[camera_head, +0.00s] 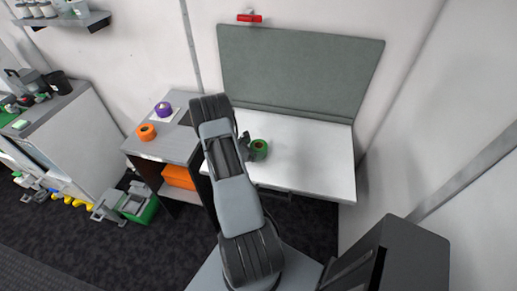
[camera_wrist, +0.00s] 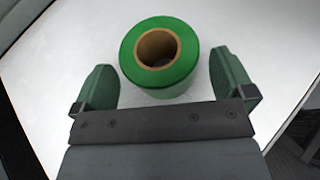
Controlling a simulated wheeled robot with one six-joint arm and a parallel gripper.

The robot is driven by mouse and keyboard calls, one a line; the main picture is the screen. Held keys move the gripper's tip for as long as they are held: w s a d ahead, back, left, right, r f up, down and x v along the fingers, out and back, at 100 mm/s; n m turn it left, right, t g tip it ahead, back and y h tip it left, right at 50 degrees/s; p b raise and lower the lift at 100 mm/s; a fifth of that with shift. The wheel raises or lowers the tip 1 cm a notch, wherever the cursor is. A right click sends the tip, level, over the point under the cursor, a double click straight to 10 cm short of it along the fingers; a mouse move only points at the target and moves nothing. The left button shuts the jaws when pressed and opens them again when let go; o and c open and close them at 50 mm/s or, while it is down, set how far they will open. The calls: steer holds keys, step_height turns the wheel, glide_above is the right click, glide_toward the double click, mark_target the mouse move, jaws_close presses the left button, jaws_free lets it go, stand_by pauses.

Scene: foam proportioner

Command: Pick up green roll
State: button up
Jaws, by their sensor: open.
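The green roll (camera_head: 259,149) stands on the white desk (camera_head: 318,158), near its left front part. In the wrist view the green roll (camera_wrist: 160,86) stands upright on its flat end, with its brown cardboard core facing up. My gripper (camera_wrist: 164,75) is open, one finger to the left of the roll and one to the right, with a gap on each side. The fingers do not touch the roll. In the head view my arm hides part of the desk's left side, and the gripper shows only partly beside the roll.
A grey-green panel (camera_head: 298,70) stands at the desk's back. The desk's right side is clear. A black box-like object (camera_head: 415,255) is at the lower right.

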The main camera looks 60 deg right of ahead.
mark_target(255, 148)
steer(key=shift+x, duration=1.5)
steer(key=shift+r, duration=0.1)
steer(key=shift+c, duration=0.4)
steer(key=c, duration=0.8)
